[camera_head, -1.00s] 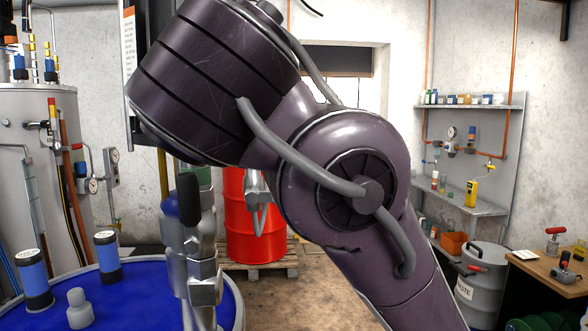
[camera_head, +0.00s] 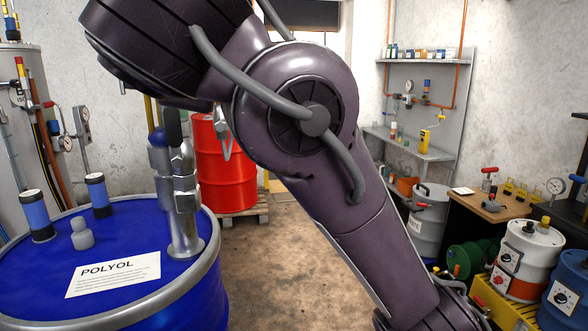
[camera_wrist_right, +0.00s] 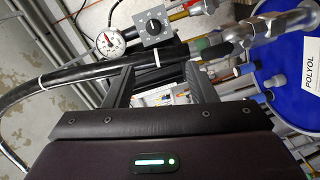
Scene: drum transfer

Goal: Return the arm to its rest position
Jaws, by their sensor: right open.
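My right arm crosses the middle of the head view from lower right to upper left, with its gripper out of that picture. In the right wrist view, the right gripper (camera_wrist_right: 160,78) has its two dark fingers apart. A black hose passes beyond the fingers, and I see nothing clearly held between them. The blue POLYOL drum (camera_head: 190,302) stands at lower left in the head view, with a metal fitting (camera_head: 184,205) upright on its lid. The drum's blue lid (camera_wrist_right: 283,100) and the fitting also show at right in the wrist view. My left gripper is not in view.
A red drum (camera_head: 225,175) stands on a pallet (camera_head: 245,212) behind my arm. At right are a grey waste drum (camera_head: 428,225), a small wooden table (camera_head: 480,207) and white and blue containers. Bare floor lies between the blue drum and my arm. A gauge (camera_wrist_right: 110,42) is beyond the fingers.

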